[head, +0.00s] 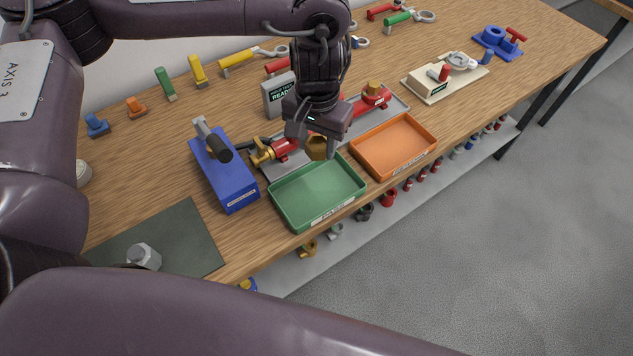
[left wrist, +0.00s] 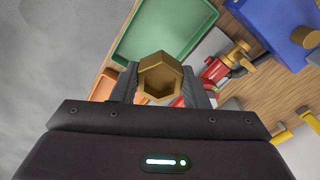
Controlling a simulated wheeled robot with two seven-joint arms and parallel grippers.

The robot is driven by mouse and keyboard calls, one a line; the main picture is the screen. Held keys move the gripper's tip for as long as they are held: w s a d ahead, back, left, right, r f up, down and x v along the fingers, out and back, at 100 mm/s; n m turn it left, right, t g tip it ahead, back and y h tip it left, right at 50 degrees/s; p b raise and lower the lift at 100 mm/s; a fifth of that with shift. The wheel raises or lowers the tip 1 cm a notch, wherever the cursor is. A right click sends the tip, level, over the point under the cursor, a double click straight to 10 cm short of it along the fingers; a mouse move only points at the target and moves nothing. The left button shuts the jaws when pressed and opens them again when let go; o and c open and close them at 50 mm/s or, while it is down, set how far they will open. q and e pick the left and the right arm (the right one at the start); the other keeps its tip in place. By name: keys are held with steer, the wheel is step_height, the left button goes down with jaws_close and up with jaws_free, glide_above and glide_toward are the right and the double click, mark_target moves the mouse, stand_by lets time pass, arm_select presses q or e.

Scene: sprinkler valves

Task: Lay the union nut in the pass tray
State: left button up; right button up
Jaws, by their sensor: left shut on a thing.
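The union nut (head: 317,149), a brass hexagonal ring, is held between the fingers of my left gripper (head: 313,143). In the left wrist view the nut (left wrist: 160,76) shows its hexagonal opening, with a finger on each side. The pass tray (head: 345,207) is green, shallow and empty, with a label on its front wall. In the head view the gripper and nut are over the tray's back edge, apparently above it. The green tray (left wrist: 160,58) also shows in the left wrist view. My right gripper is out of view.
An orange tray (head: 433,150) stands right of the green one. Behind them a grey tray (head: 262,176) holds red and brass valve parts. A blue box (head: 228,178) with a black-handled tool stands left. A dark mat (head: 190,243) with a grey hexagonal part lies front left.

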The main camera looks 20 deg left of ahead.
mark_target(317, 146)
arm_select(q)
step_height(317, 146, down, 12)
steer(key=shift+w+r+b, duration=0.1)
steer(key=shift+b, duration=0.65)
step_height(317, 146, down, 4)
steer(key=shift+f+b, duration=0.1)
steer(key=shift+b, duration=0.45)
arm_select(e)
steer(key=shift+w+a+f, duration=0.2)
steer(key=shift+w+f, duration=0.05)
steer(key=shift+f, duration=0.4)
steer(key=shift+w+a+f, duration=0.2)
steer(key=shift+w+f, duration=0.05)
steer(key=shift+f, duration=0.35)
arm_select(q)
steer(key=o, duration=1.1)
steer(key=shift+f, duration=0.1)
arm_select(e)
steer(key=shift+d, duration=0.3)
arm_select(q)
steer(key=shift+r+p, duration=1)
steer(key=shift+r, duration=5.2)
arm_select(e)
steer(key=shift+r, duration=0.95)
